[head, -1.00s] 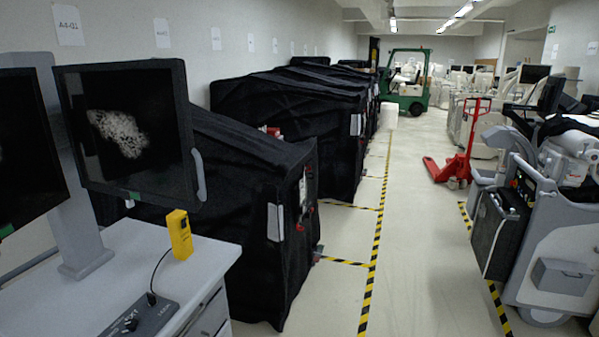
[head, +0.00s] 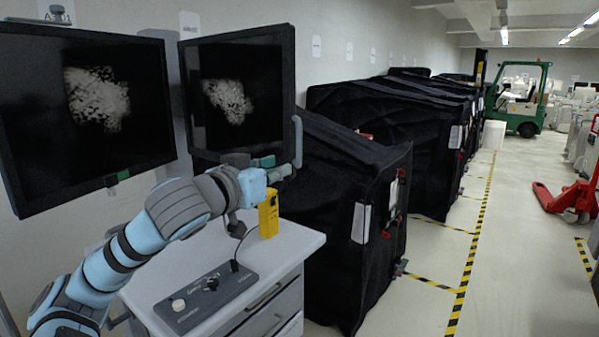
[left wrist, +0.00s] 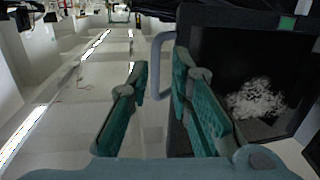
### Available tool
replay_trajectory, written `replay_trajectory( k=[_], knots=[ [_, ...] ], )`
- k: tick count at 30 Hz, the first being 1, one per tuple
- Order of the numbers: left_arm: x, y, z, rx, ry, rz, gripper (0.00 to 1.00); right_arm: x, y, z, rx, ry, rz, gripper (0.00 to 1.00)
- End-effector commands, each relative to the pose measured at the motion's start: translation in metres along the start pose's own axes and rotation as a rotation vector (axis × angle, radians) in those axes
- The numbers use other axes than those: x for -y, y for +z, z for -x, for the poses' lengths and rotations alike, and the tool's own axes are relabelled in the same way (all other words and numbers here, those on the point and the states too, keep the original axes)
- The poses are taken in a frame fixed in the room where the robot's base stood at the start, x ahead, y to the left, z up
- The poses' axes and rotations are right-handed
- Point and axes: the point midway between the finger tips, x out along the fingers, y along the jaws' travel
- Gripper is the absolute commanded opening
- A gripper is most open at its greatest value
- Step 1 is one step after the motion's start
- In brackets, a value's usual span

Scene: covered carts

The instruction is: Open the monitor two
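Two dark monitors show side by side in the head view, a left one (head: 85,110) and a right one (head: 237,90); both display a grey-white speckled picture. No number on them is readable. The right monitor has a grey side handle (head: 298,140) on its right edge. My left gripper (head: 285,172) is at the lower end of this handle. In the left wrist view the gripper (left wrist: 163,80) is open, and the handle (left wrist: 158,62) shows between its fingertips, beside the monitor (left wrist: 250,70); contact is not clear. My right gripper is not in view.
A desk (head: 295,240) below the monitors holds a yellow device (head: 268,215) and a control box (head: 205,298). Black-covered carts (head: 340,215) stand to the right. A floor aisle with striped tape (head: 470,270) is free; a red pallet jack (head: 570,200) stands beyond.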

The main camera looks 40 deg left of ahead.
Motion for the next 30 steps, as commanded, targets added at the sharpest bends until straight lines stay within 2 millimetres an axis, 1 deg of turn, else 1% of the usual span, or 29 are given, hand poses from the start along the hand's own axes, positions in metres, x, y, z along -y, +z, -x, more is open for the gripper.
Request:
replay_trajectory(
  k=[1, 2, 3, 5, 8, 11, 12, 15, 19, 21, 24, 30],
  knots=[
    [-0.005, -0.014, 0.024, -0.043, -0.003, -0.023, 0.20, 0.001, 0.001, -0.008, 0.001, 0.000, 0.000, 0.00],
    [-0.007, -0.021, 0.035, -0.058, -0.007, -0.031, 0.20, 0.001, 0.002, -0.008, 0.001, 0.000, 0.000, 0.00],
    [-0.010, -0.026, 0.044, -0.068, -0.009, -0.036, 0.20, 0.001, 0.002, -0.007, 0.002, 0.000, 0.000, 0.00],
    [-0.012, -0.032, 0.046, -0.074, -0.010, -0.038, 0.20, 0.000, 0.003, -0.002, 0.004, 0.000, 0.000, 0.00],
    [-0.012, -0.037, 0.032, -0.071, -0.008, -0.034, 0.20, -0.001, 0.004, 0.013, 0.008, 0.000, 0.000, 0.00],
    [-0.011, -0.042, 0.006, -0.070, -0.008, -0.028, 0.20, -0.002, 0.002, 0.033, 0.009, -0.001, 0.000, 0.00],
    [-0.012, -0.043, -0.006, -0.068, -0.008, -0.028, 0.20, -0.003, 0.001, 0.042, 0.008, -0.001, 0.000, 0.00],
    [-0.011, -0.044, -0.037, -0.070, -0.011, -0.029, 0.20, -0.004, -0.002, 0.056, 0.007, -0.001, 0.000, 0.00],
    [-0.010, -0.043, -0.066, -0.072, -0.012, -0.035, 0.20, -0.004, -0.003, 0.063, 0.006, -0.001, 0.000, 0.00],
    [-0.009, -0.043, -0.077, -0.074, -0.013, -0.035, 0.20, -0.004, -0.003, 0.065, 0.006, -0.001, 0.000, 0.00],
    [-0.009, -0.043, -0.087, -0.074, -0.013, -0.038, 0.20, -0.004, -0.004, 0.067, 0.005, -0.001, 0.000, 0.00],
    [-0.009, -0.042, -0.093, -0.075, -0.013, -0.041, 0.20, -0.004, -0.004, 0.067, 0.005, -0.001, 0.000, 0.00]
  ],
)
